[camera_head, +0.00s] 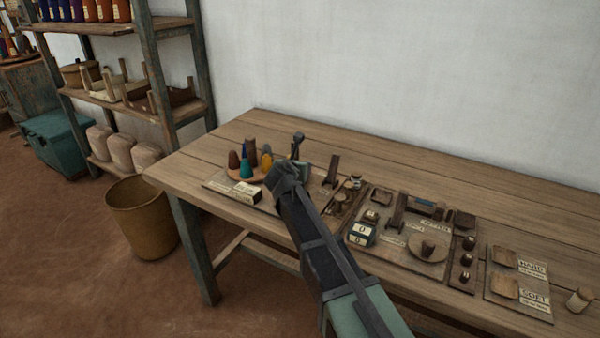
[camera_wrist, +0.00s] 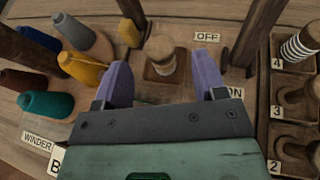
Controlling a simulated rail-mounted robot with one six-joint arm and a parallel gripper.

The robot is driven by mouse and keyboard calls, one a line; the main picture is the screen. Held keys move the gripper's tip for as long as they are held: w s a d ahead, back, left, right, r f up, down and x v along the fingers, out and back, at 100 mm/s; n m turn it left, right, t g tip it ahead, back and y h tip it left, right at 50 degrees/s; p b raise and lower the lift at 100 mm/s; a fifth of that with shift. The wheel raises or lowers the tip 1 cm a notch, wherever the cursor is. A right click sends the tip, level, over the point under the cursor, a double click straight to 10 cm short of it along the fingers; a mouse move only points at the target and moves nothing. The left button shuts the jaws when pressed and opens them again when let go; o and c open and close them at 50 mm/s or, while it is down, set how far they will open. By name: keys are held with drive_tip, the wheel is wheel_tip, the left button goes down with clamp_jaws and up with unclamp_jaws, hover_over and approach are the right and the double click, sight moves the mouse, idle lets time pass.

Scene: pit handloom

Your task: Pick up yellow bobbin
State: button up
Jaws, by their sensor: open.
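The yellow bobbin (camera_head: 266,158) stands among other cone-shaped bobbins on a round wooden board on the table. In the wrist view the yellow bobbin (camera_wrist: 84,70) is at left, just outside my left finger and apart from it as far as I can tell. My gripper (camera_wrist: 162,76) is open, with two purple fingers and nothing held between them. It hangs over the winder area, to the right of the bobbins. In the head view my arm hides part of this area and the fingertips are not clear.
Blue (camera_wrist: 38,39), grey (camera_wrist: 74,32), brown (camera_wrist: 28,82) and teal (camera_wrist: 46,104) bobbins crowd around the yellow one. A wooden knob (camera_wrist: 160,58) and dark upright posts stand near my fingers. The back of the table (camera_head: 400,160) is clear.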

drive_tip(key=b+x, duration=0.1)
drive_tip(key=x, duration=0.3)
drive_tip(key=shift+s, duration=0.1)
drive_tip(key=shift+c, duration=0.3)
drive_tip(key=c, duration=0.9)
drive_tip(key=shift+c, duration=0.2)
drive_tip(key=shift+r, duration=0.1)
wheel_tip(320, 180, up, 20)
drive_tip(key=p, duration=2)
